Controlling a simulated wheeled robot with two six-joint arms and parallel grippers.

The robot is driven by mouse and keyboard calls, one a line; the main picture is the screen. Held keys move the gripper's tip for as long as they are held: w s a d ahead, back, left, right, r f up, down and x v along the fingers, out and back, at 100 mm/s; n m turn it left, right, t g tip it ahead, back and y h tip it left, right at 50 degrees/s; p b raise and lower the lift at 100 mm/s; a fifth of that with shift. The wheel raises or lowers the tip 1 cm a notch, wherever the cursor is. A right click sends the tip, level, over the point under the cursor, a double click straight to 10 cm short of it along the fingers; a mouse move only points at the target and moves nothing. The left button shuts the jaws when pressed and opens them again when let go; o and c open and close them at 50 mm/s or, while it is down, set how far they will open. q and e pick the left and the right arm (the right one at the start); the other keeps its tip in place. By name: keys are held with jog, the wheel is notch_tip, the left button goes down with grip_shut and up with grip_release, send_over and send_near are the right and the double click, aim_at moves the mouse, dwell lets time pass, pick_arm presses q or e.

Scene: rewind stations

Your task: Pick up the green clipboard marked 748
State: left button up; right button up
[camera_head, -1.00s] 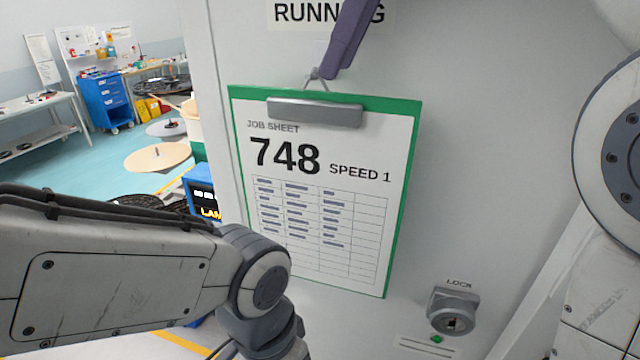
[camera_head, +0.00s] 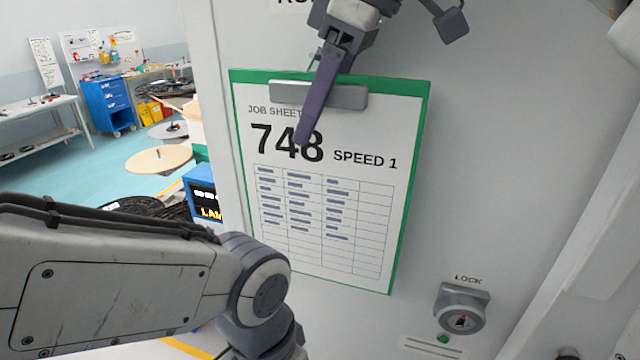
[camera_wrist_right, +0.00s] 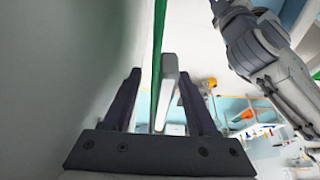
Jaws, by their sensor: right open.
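The green clipboard (camera_head: 423,125) hangs upright against a pale cabinet panel. Its white job sheet reads 748, SPEED 1, and a grey metal clip (camera_head: 346,97) is at its top. My right gripper (camera_head: 314,110) comes down from above, with one purple-grey finger in front of the clip and the sheet; the other finger is hidden in the head view. In the right wrist view, the open fingers (camera_wrist_right: 160,77) stand on either side of the clipboard's green edge (camera_wrist_right: 158,40) and the clip (camera_wrist_right: 165,88), with gaps showing. My left gripper is out of view; only its arm shows at lower left.
A lock (camera_head: 461,308) with a green light is on the panel at lower right. The pale panel (camera_head: 510,150) is close behind the clipboard. At left are a blue drawer cart (camera_head: 108,104), tables and round reels on open floor.

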grip_shut()
dwell(1.4)
